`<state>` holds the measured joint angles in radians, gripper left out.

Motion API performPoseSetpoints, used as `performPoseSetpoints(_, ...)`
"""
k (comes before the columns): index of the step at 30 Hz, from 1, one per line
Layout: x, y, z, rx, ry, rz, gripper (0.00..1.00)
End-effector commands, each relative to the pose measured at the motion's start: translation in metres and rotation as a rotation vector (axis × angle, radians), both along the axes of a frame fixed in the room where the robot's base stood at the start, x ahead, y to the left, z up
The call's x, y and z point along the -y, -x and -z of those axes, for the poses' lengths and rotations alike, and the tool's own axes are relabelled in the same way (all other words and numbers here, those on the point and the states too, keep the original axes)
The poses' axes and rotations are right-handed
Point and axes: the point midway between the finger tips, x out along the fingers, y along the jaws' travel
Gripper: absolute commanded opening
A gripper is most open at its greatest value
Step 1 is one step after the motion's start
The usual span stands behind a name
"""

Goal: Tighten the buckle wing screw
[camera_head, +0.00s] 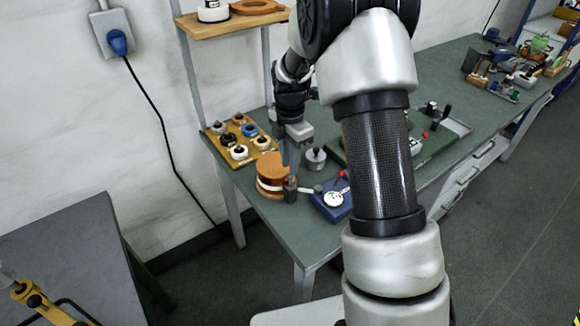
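A copper-coloured roll (268,186) with a white band around it stands near the left front of the green workbench. A small dark block (290,189) sits against its right side, perhaps the buckle. I cannot make out a wing screw on it at this size. My gripper (293,166) points down from the wrist, just above the dark block and beside the roll's upper right. Whether the fingers touch the block or hold anything is too small to tell.
A wooden board (221,147) with several knobs or spools lies behind the roll. A blue block with a white dial (334,199) and a grey knobbed weight (316,158) stand to the right. My arm covers the bench middle. A wooden shelf (225,22) hangs above.

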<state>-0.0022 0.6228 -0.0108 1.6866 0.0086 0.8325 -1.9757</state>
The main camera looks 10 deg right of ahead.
Motion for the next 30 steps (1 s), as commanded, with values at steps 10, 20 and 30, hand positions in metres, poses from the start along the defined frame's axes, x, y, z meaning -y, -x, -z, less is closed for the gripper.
performPoseSetpoints(10,0.000,0.000,0.025,0.001,0.000,-0.001,0.21)
performPoseSetpoints(20,0.000,0.000,0.024,0.001,0.000,0.000,0.00)
performPoseSetpoints(30,0.000,0.000,0.025,0.001,0.000,0.022,0.00)
